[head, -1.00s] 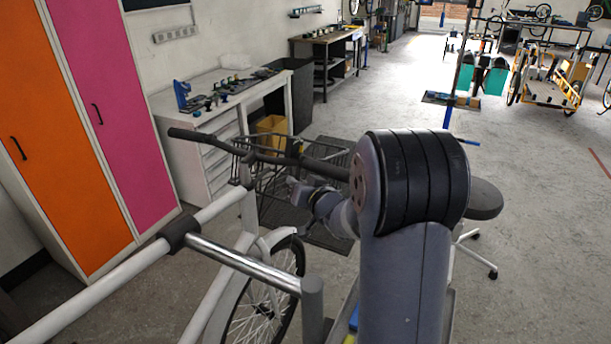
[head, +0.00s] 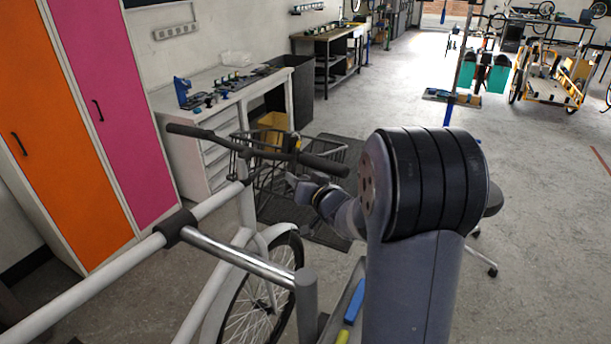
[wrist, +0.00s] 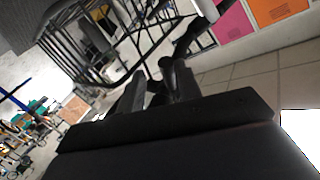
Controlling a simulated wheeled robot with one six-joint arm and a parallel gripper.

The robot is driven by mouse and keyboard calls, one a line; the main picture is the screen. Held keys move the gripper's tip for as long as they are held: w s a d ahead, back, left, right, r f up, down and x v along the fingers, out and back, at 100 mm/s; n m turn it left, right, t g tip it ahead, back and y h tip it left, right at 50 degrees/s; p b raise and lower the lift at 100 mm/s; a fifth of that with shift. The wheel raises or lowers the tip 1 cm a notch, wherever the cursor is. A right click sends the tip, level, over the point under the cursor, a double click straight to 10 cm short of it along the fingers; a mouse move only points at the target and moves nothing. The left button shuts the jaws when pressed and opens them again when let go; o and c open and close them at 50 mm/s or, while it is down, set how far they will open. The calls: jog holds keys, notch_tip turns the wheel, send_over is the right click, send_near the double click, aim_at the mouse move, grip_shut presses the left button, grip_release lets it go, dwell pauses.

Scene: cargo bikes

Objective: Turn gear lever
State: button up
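The handlebar (head: 255,150) of a white-framed cargo bike runs across the middle of the head view, with dark grips at both ends. A small yellow-marked part (head: 298,145) sits on it near the right grip (head: 325,164); I cannot tell whether this is the gear lever. My gripper (head: 292,185) is just below and in front of the right part of the bar, apparently apart from it. In the wrist view, my two fingers (wrist: 153,86) stand apart, with a dark, unclear part showing between them. No gear lever can be made out for certain there.
A black wire basket (head: 270,185) is behind the handlebar, close to my gripper; it also fills the upper wrist view (wrist: 95,45). The white frame tube (head: 120,260) and front wheel (head: 262,300) lie at lower left. A workbench (head: 215,105) stands behind.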

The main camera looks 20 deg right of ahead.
jog(key=v, duration=0.7)
jog(key=shift+s+b, duration=0.2)
jog(key=shift+b, duration=0.25)
jog(key=shift+r, duration=0.15)
